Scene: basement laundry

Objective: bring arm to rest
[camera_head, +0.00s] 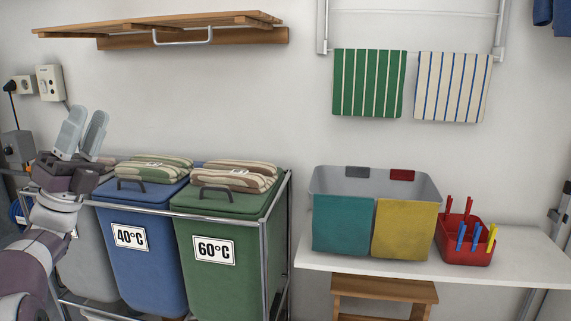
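My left arm (30,260) comes in from the lower left, bent upward. Its gripper (87,114) points up, with its two pale fingers apart and nothing between them. It is raised in front of the wall, at the left end of the row of laundry bins. My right gripper does not show in this view.
Close by stand a blue 40°C bin (140,262) and a green 60°C bin (212,277), with folded striped cloths (240,177) on top, in a metal frame (264,260). A wooden shelf (170,24) hangs above. Right, a white table (400,268) holds a divided box (325,182) and red peg basket (465,254).

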